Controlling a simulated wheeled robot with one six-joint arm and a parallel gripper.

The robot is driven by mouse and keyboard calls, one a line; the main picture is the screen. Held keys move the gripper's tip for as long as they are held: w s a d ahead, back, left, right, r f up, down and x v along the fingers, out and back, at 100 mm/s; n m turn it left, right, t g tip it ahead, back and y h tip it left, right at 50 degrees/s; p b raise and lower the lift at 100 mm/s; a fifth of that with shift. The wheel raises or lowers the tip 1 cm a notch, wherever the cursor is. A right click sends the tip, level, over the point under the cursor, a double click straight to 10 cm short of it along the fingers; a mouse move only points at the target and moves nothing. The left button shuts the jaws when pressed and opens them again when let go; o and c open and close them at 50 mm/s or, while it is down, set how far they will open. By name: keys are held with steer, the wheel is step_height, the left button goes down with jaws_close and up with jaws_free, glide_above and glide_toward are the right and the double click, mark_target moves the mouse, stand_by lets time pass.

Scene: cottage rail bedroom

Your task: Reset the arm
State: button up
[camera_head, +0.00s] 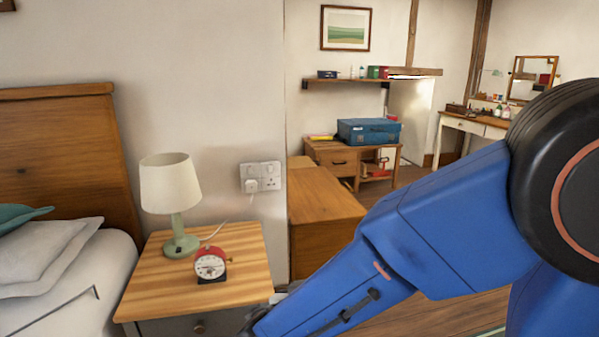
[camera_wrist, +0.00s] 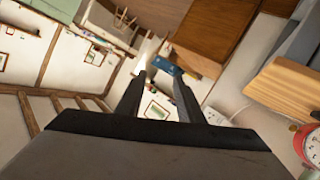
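My blue arm reaches from the right edge of the head view down toward the bedside table, and its end is cut off at the bottom. In the wrist view my gripper (camera_wrist: 160,88) shows two dark fingers standing apart. The gap between them is empty, with the room behind it. The wrist view is tilted strongly. The red alarm clock (camera_head: 211,266) stands on the bedside table (camera_head: 150,291); it also shows at the right edge of the wrist view (camera_wrist: 309,146), apart from the fingers.
A lamp (camera_head: 171,190) stands behind the clock, its cord running to a wall socket (camera_head: 260,177). A bed (camera_head: 70,290) is at left. A wooden cabinet (camera_head: 322,205) stands beyond the table. A blue case (camera_head: 369,132) sits on a far desk. Floor shows at lower right.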

steer(key=s+d+m+g, duration=0.1)
steer(key=s+d+g, duration=0.35)
steer(key=d, duration=0.65)
steer(key=s+d+g, duration=0.4)
steer(key=s+d, duration=0.1)
steer(key=d, duration=0.6)
steer(key=s+r+n+y, duration=0.1)
steer(key=s+r+y, duration=0.1)
steer(key=s, duration=0.4)
steer(key=s+d+r+n+y, duration=0.1)
steer(key=s+r+y, duration=0.1)
steer(key=s+y, duration=0.3)
steer(key=shift+s+d, duration=0.2)
steer(key=shift+s, duration=0.6)
